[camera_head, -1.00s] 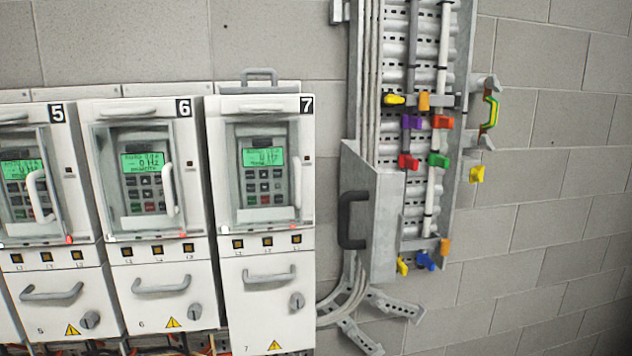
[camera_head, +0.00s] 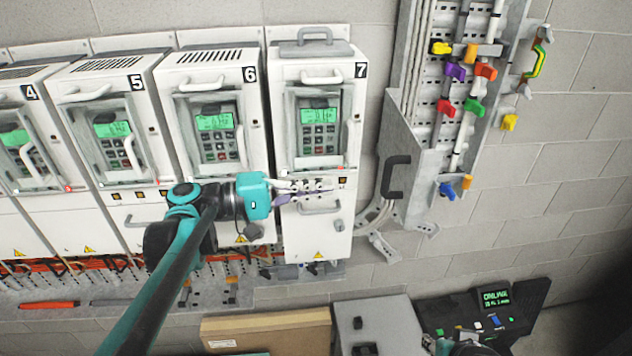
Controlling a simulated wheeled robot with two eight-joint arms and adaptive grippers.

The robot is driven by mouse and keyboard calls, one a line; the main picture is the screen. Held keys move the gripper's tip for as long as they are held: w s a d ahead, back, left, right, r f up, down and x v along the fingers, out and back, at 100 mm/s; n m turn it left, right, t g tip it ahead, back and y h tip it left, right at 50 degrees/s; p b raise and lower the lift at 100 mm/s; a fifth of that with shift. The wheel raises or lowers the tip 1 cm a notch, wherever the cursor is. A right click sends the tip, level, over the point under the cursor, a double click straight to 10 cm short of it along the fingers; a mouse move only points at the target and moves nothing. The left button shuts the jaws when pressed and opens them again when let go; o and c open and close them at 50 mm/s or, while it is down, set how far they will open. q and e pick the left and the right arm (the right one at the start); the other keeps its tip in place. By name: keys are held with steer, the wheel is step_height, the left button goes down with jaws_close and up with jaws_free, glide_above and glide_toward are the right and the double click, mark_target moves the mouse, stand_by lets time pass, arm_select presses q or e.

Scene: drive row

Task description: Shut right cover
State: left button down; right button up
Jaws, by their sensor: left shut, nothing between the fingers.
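The right cover (camera_head: 403,150) is a grey metal panel with a black handle (camera_head: 396,177), at the lower left side of the cable duct right of drive 7. It stands out at an angle from the duct, and the coloured connectors beside it are exposed. My left gripper (camera_head: 322,190) is shut and empty, in front of the lower part of drive 7. It is left of the black handle and apart from it.
White drive cabinets 4 to 7 line the wall; drive 7 (camera_head: 318,80) is closest to the cover. A grey box (camera_head: 380,318), a cardboard box (camera_head: 265,330) and a black console (camera_head: 495,300) stand below.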

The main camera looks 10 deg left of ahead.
arm_select(q)
steer(key=p+x, duration=0.1)
steer(key=x, duration=0.9)
steer(key=shift+p, duration=0.4)
steer(key=shift+d, duration=0.2)
